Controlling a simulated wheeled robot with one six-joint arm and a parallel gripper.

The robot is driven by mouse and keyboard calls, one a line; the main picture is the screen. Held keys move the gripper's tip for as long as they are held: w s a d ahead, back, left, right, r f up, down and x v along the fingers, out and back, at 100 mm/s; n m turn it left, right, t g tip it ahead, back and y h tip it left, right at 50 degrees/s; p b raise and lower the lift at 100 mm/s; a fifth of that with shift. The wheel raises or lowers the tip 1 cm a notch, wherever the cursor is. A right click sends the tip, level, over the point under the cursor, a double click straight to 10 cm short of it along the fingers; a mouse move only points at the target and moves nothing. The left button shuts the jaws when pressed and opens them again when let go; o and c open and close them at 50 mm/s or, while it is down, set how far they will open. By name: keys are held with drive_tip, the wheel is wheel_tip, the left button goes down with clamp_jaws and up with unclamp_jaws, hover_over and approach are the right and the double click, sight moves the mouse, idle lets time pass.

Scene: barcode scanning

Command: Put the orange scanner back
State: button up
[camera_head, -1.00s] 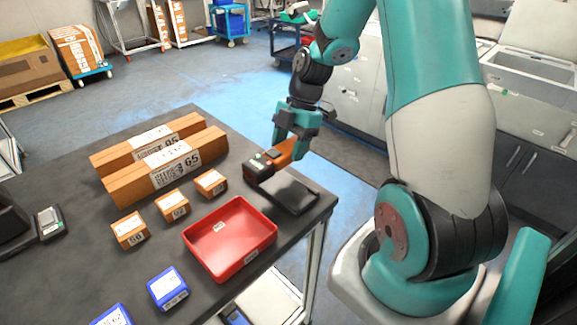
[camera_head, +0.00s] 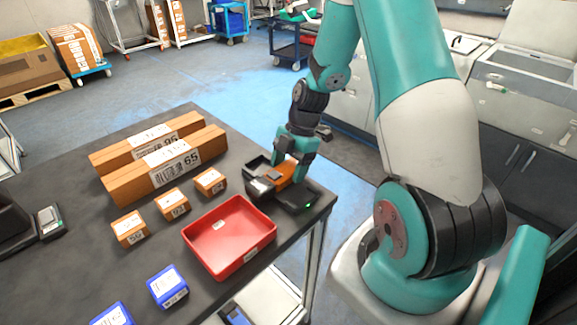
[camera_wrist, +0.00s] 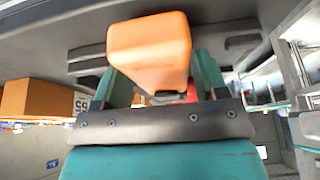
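The orange scanner (camera_head: 283,175) has an orange handle and a dark head. It lies low at the black holder (camera_head: 298,199) on the table's right corner, and a small green light shows on the holder. My gripper (camera_head: 293,164) is around the scanner's handle from above, with one finger on each side, and looks shut on it. In the wrist view the orange handle (camera_wrist: 150,50) stands between the two teal fingers (camera_wrist: 158,85). The scanner's underside and its exact contact with the holder are hidden.
A red tray (camera_head: 232,232) is just left of the holder. Small orange boxes (camera_head: 173,204), long orange boxes (camera_head: 165,168) and blue boxes (camera_head: 168,287) stand on the dark table. A black device (camera_head: 30,228) is at the left. The table edge is close to the holder's right.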

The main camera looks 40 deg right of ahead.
drive_tip(key=shift+r, duration=0.15)
drive_tip(key=shift+r, duration=0.25)
drive_tip(key=b+v, duration=0.1)
drive_tip(key=v, duration=1)
wheel_tip(320, 180, up, 4)
drive_tip(key=m, duration=0.2)
hover_over(276, 173)
drive_tip(key=s+a+r+m, duration=0.3)
drive_tip(key=s+a, duration=0.1)
drive_tip(key=a, duration=0.6)
drive_tip(key=s+a+r+m, duration=0.2)
drive_tip(key=s+a+m, duration=0.4)
drive_tip(key=s+a, duration=0.3)
drive_tip(key=s, duration=0.3)
drive_tip(key=shift+a, duration=0.35)
drive_tip(key=shift+r, duration=0.15)
